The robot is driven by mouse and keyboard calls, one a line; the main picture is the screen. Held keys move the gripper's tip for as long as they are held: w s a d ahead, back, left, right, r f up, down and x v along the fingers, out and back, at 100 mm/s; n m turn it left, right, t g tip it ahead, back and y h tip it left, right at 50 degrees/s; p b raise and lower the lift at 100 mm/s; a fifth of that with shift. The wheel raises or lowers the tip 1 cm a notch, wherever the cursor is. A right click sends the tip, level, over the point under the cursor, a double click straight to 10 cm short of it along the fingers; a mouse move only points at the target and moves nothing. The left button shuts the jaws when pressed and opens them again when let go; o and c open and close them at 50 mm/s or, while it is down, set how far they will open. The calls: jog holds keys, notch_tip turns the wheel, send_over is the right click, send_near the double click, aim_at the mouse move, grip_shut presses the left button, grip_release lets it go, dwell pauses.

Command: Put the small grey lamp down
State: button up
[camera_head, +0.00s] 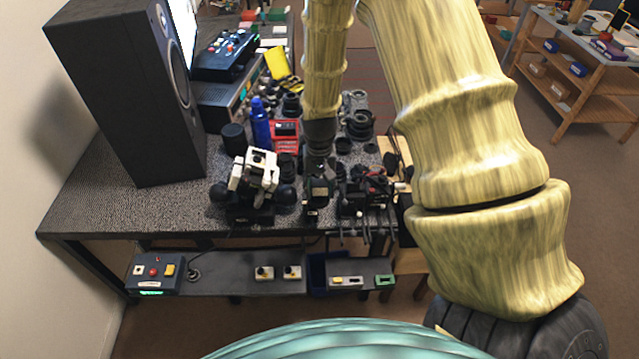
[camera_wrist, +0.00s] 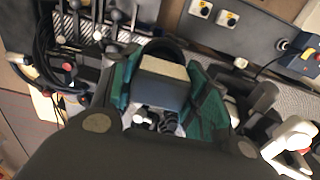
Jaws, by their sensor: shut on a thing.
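My gripper (camera_wrist: 165,88) has its green fingers closed on both sides of a small grey, boxy thing with a beige face, which I take for the small grey lamp (camera_wrist: 160,92). In the head view my gripper (camera_head: 318,165) points down at the front edge of the workbench, and the lamp (camera_head: 318,187) shows only as a small dark block below it. The lamp's underside is hidden, so I cannot tell whether it touches the bench (camera_head: 110,208).
A white and black device (camera_head: 258,172) stands close on the left, and dark levered tools (camera_head: 370,190) crowd the right. A blue bottle (camera_head: 260,122), a red box (camera_head: 285,135) and lens parts (camera_head: 360,122) lie behind. A large speaker (camera_head: 130,90) stands left; bare bench lies before it.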

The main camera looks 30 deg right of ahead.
aim_at(319, 182)
jog(key=shift+f, duration=0.25)
jog(key=o, duration=1.2)
jog(key=shift+c, duration=0.2)
notch_tip(319, 182, up, 13)
jog(key=b, duration=0.4)
jog(key=shift+f, duration=0.2)
